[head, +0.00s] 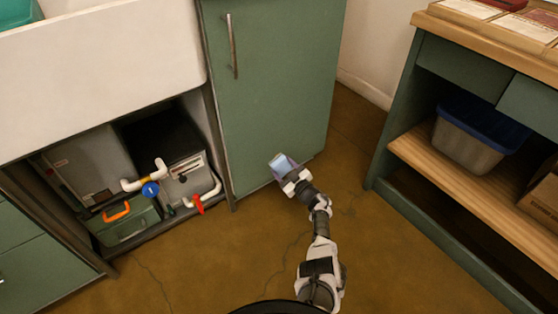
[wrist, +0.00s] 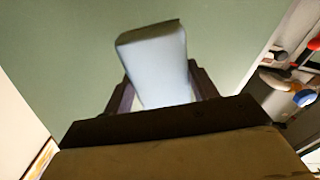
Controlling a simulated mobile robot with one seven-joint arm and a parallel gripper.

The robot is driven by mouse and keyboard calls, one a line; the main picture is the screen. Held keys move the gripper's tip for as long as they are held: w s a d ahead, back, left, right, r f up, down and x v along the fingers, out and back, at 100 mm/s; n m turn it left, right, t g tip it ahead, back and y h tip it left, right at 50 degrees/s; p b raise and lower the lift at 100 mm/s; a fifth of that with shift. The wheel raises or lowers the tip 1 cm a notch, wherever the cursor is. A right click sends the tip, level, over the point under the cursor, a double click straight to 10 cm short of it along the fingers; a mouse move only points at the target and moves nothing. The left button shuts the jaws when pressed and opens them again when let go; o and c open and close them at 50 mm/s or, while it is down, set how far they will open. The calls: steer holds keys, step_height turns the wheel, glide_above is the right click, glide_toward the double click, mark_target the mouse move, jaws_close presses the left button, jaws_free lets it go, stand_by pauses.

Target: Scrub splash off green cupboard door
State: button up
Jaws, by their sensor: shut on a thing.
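The green cupboard door (head: 270,90) is closed, with a vertical metal handle near its upper left edge. My gripper (head: 284,168) is low in front of the door, near its bottom edge. It is shut on a pale blue block (wrist: 156,62), which looks like a sponge and sits between the two dark fingers in the wrist view. Green door surface (wrist: 60,45) fills the background there. I cannot tell whether the block touches the door. I see no clear splash on the visible door; the block and gripper hide a small part of it.
Left of the door, an open bay under the white sink (head: 100,70) holds white pipes (head: 145,176), grey boxes and a green toolbox (head: 125,222). At right, a shelf unit (head: 480,185) holds a blue-rimmed bin (head: 475,135). Brown floor (head: 200,265) between them is clear.

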steer(key=shift+s+d, duration=0.35)
steer(key=shift+s, duration=0.15)
steer(key=shift+r+p+v, duration=0.2)
steer(key=shift+p+v, duration=0.7)
steer(key=shift+p, duration=0.05)
steer(key=shift+s+d+f, duration=0.15)
steer(key=shift+s+d, duration=0.25)
steer(key=shift+s, duration=0.1)
